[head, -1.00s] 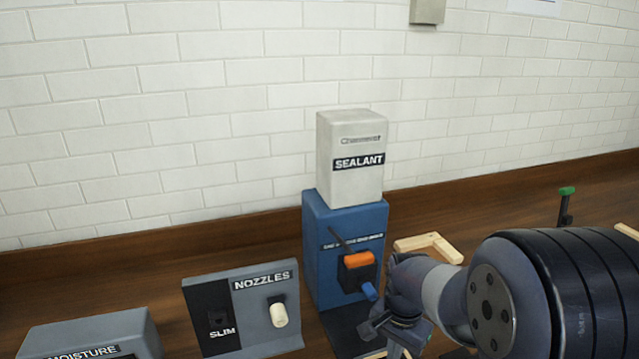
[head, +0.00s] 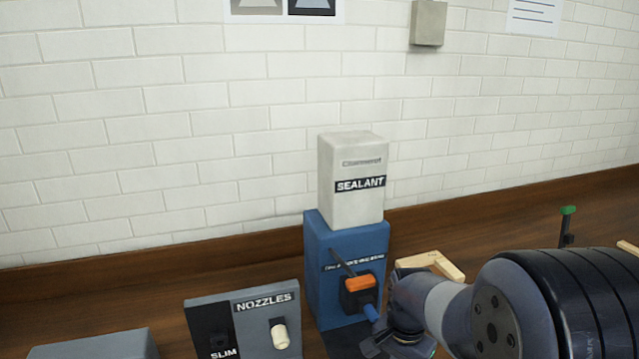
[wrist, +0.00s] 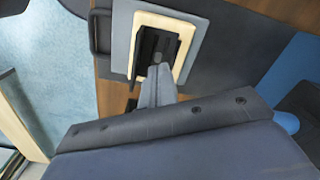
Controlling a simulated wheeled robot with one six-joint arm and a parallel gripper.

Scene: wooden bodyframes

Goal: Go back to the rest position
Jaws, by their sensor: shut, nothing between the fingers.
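My arm reaches in from the right in the head view, and my gripper hangs at the bottom edge there, mostly cut off. In the wrist view my gripper (wrist: 158,88) shows as narrow grey fingers close together, shut and with nothing seen between them.
A wooden corner piece (head: 440,264) lies behind my arm. A brick wall backs the bench.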

